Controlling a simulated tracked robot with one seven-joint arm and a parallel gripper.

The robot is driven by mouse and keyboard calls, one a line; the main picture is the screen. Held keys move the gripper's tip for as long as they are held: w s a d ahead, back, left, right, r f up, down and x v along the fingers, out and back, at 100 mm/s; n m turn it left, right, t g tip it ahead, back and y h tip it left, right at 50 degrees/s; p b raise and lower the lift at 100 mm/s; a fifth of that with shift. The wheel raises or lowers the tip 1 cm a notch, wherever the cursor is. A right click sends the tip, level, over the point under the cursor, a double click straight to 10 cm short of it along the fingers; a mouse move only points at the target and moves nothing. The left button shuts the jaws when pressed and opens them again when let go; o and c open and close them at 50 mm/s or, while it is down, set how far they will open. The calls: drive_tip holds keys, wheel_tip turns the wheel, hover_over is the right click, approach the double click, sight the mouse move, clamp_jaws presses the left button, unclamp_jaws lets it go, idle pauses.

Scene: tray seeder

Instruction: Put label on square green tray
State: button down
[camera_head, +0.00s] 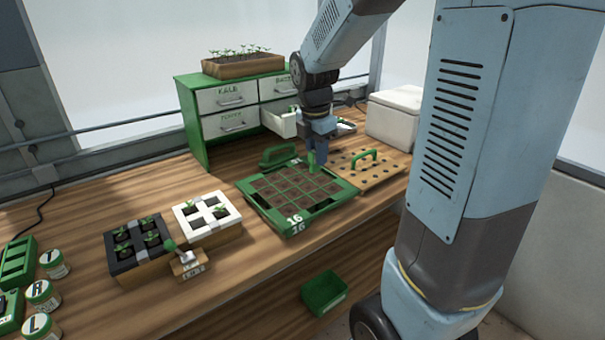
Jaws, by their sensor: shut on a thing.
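The square green tray (262,209) sits on the wooden bench in the head view, filled with a grid of dark soil cells. White "16" digits show at its near corner. My gripper (317,157) is above the tray's far right part, pointing down. It is shut on a small green upright piece (311,159), which looks like the label. Its lower end is close to the soil, and I cannot tell whether it touches. The fingers are small and partly merge with the piece.
A green drawer cabinet (192,125) with one drawer open (279,124) stands behind. A holed wooden board (378,174) lies right of the tray. A black tray (118,263) and a white tray (232,217) of seedlings stand left. A green bin (324,293) sits below the bench.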

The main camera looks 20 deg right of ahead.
drive_tip(key=w+f, duration=0.2)
drive_tip(key=w+a+f, duration=0.1)
drive_tip(key=w+f, duration=0.3)
drive_tip(key=shift+w+a+f, duration=0.25)
drive_tip(key=shift+a+f, duration=0.05)
drive_tip(key=shift+a, duration=0.05)
drive_tip(key=shift+w+f, duration=0.1)
drive_tip(key=shift+f, duration=1.5)
drive_tip(key=c, duration=0.9)
unclamp_jaws()
drive_tip(key=shift+f, duration=0.1)
drive_tip(key=shift+c, duration=0.2)
